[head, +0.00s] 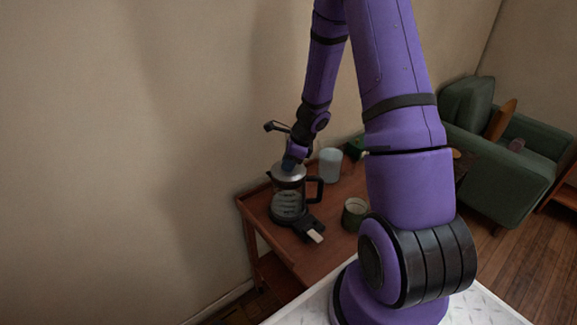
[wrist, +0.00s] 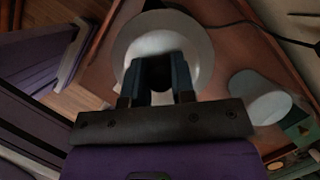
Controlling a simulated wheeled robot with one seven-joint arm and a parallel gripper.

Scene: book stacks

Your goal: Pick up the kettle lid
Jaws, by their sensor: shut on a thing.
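The kettle (head: 288,203) is a glass body with a black handle and base, standing upright on a wooden table. Its silver lid (head: 288,172) sits at the top of the kettle. In the wrist view the lid (wrist: 196,37) is a round pale disc ahead of the fingers. My gripper (head: 290,163) is at the lid's top centre, pointing down. In the wrist view my gripper (wrist: 158,75) has its two blue fingers closed on the lid's dark knob, mostly hidden between them. I cannot tell whether the lid is raised from the kettle.
The wooden table (head: 336,200) also holds a white cylinder (head: 330,165) and a small open jar (head: 355,213), both right of the kettle. A wall stands close behind. A green armchair (head: 510,165) stands at the right.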

